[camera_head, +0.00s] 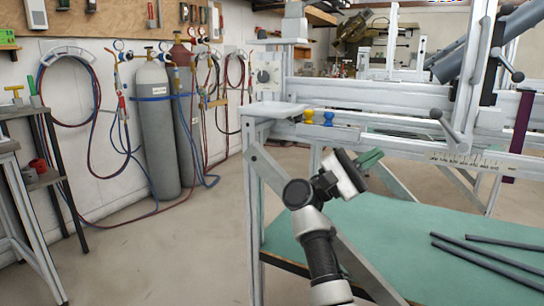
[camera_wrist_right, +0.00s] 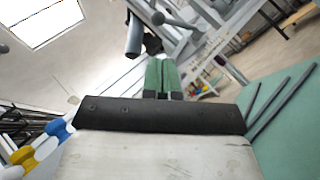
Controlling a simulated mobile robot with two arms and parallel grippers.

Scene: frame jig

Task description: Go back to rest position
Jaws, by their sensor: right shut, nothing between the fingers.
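My right arm comes up from the bottom middle of the head view. Its right gripper (camera_head: 369,159) has green fingers and sits in front of the pale frame jig (camera_head: 400,90), above the green lower shelf (camera_head: 380,225). The fingers also show in the right wrist view (camera_wrist_right: 162,76), pressed together with nothing between them. My left gripper is in neither view.
Yellow and blue knobs (camera_head: 328,118) sit on the jig's near rail. Dark tubes (camera_head: 490,258) lie on the green shelf at right. Gas cylinders (camera_head: 155,125) and hoses stand along the left wall. The floor (camera_head: 170,250) between is clear.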

